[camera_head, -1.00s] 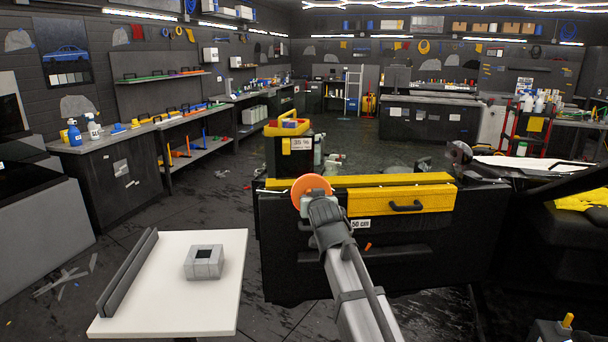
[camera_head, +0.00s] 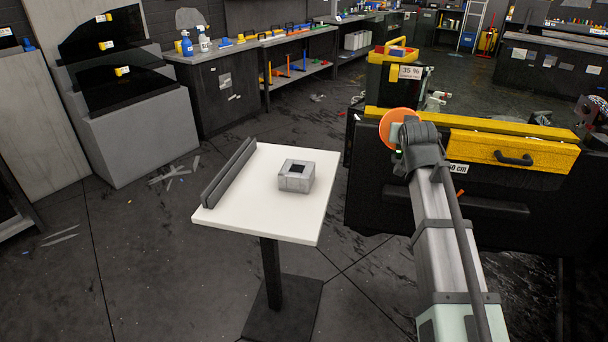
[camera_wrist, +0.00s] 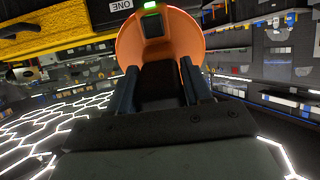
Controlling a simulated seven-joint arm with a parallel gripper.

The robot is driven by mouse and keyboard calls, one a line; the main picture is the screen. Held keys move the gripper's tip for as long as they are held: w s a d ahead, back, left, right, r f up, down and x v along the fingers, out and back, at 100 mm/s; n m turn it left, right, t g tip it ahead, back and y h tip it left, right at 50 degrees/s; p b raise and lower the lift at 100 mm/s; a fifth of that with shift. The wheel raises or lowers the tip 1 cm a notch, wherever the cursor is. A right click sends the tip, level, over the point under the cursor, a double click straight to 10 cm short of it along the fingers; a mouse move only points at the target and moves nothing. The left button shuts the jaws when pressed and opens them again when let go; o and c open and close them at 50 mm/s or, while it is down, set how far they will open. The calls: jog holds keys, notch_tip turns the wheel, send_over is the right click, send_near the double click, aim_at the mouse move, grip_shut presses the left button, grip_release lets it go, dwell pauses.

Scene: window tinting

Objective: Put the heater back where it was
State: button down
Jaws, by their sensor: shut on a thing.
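The heater (camera_head: 400,128) shows as an orange round body at the end of my arm, held in the air just in front of the yellow-topped black cabinet. In the wrist view the heater (camera_wrist: 138,48) has a small green light and sits between my two dark fingers. My gripper (camera_wrist: 160,80) is shut on it; the exact contact is partly hidden. A white-topped stand (camera_head: 250,213) is to the left of and below my gripper. On it sits a grey block (camera_head: 295,177) with a dark square opening. The heater is clear of the block and stand.
A dark rail (camera_head: 229,172) runs along the stand's left edge. The black cabinet (camera_head: 375,182) with a yellow drawer (camera_head: 495,152) is right beside the heater. A toolbox with a 35 % label (camera_head: 410,73) stands behind. The floor left of the stand is mostly open.

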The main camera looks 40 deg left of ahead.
jog(key=a+r+n+g+h, duration=0.1)
jog(key=a+r+g, duration=0.25)
jog(key=a, duration=1.45)
jog(key=a+r+n+g+h, duration=0.15)
jog(key=a+g, duration=0.25)
jog(key=a, duration=1.4)
jog(key=s+d+f+m+g+h, duration=0.3)
jog(key=s+d+f+g, duration=0.15)
jog(key=s, duration=0.35)
notch_tip(320, 180, down, 10)
jog(key=shift+w+r, duration=0.25)
jog(key=shift+d, duration=0.1)
